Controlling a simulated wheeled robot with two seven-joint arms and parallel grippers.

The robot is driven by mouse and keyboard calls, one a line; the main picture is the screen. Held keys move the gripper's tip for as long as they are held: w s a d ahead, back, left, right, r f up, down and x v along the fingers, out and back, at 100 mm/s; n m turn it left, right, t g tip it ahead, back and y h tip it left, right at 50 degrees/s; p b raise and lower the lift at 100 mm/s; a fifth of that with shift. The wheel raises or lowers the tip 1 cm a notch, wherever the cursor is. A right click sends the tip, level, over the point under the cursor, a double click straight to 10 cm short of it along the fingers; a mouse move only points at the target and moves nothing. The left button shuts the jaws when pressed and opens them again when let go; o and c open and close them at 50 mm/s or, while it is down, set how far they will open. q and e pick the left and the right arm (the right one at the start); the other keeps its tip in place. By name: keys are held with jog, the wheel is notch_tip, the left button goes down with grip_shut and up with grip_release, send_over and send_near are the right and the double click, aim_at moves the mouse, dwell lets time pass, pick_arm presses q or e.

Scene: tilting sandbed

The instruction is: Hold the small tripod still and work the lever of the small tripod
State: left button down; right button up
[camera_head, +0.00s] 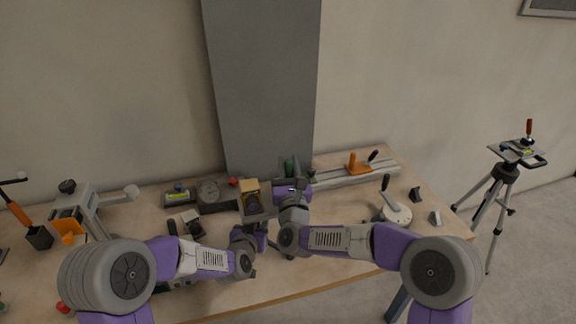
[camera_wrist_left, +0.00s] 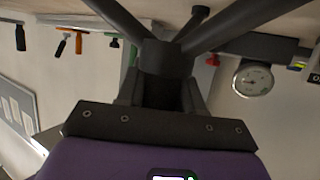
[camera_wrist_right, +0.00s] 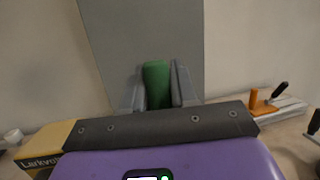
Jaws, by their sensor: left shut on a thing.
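The small tripod is mostly hidden behind my grippers and a yellow box in the head view. Its green lever grip (camera_head: 289,168) shows there, above my right gripper (camera_head: 294,178). In the left wrist view my left gripper (camera_wrist_left: 161,90) is shut on the tripod's dark central body (camera_wrist_left: 162,60), with dark legs (camera_wrist_left: 235,20) spreading from it. In the right wrist view the green grip (camera_wrist_right: 157,84) stands between the two fingers of my right gripper (camera_wrist_right: 159,88). The fingers are close on both sides; whether they press on it is unclear.
The yellow box (camera_head: 250,188) stands just left of my right gripper. A rail with an orange clamp (camera_head: 355,162) lies at the back right. A round base with a lever (camera_head: 397,213) stands right. A large tripod (camera_head: 507,172) stands off the table.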

jog(key=o, duration=0.4)
jog(key=shift+c, duration=0.2)
jog(key=v, duration=1.2)
